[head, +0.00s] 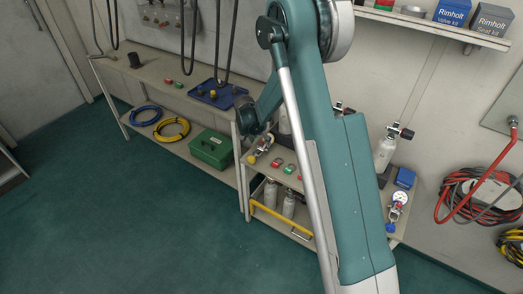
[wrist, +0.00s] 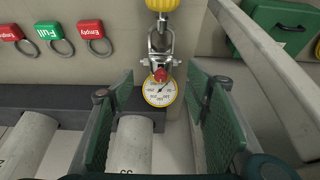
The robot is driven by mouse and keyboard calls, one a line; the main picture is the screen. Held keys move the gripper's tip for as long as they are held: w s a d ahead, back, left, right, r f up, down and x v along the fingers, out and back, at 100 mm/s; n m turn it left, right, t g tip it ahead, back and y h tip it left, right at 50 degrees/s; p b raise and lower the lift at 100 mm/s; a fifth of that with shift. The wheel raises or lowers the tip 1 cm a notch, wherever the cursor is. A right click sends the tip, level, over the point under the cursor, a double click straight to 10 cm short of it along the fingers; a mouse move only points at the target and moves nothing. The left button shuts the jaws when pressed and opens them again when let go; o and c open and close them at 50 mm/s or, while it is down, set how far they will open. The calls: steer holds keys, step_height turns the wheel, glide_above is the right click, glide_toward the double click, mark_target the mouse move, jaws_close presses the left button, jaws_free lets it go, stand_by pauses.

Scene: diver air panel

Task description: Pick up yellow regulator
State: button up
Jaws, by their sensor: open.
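The yellow regulator (wrist: 159,45) is ahead of my gripper (wrist: 161,98) in the wrist view. It has a yellow knob at the top, a metal yoke, a red knob and a round yellow-rimmed gauge. The gauge appears between my two green finger pads, with visible gaps on both sides. My gripper is open and empty. In the head view the yellow regulator (head: 262,146) lies at the left end of the cart top, its yellow knob at the edge. There my wrist is just above it, and the fingertips are hard to make out.
Red and green tags (wrist: 48,30) lie beside the regulator. Grey cylinders (wrist: 128,145) stand below, left of centre. A blue-knobbed regulator (head: 397,207) hangs at the cart's right. A green case (head: 211,148) is on the lower shelf of the long bench (head: 150,68).

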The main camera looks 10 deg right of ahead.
mark_target(262, 143)
steer(key=shift+w+d+f, duration=0.1)
steer(key=shift+f, duration=0.25)
steer(key=shift+f, duration=0.1)
steer(key=shift+b+x, duration=0.85)
steer(key=shift+x, duration=1.65)
steer(key=shift+c, duration=0.3)
steer(key=c, duration=0.8)
steer(key=shift+r+p, duration=1.2)
steer(key=shift+r, duration=3.85)
steer(key=shift+r, duration=0.1)
